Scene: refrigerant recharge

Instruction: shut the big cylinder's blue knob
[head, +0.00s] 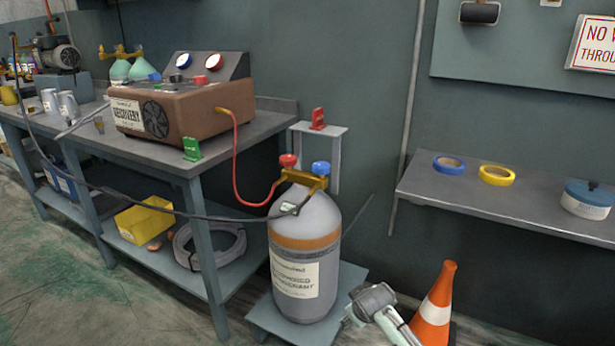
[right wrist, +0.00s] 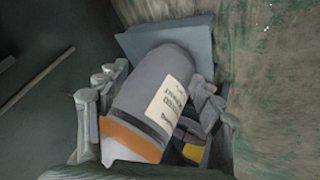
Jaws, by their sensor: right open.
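The big grey cylinder (head: 322,222) with an orange band stands upright on a low platform in the head view. Its blue knob (head: 321,168) sits on the right of the brass valve (head: 304,180), and a red knob (head: 288,161) is on the left. My right gripper (head: 370,302) is low beside the cylinder's right side, well below the blue knob. In the right wrist view, the open fingers of the right gripper (right wrist: 152,97) frame the tilted-looking cylinder (right wrist: 158,85); contact cannot be told. The blue knob is not visible there. My left gripper is out of view.
An orange cone (head: 436,305) stands right of my right gripper. A red hose (head: 236,165) and a dark hose (head: 150,205) run to the valve. The workbench (head: 195,168) with the recovery machine (head: 170,105) is left; a shelf (head: 500,205) is right.

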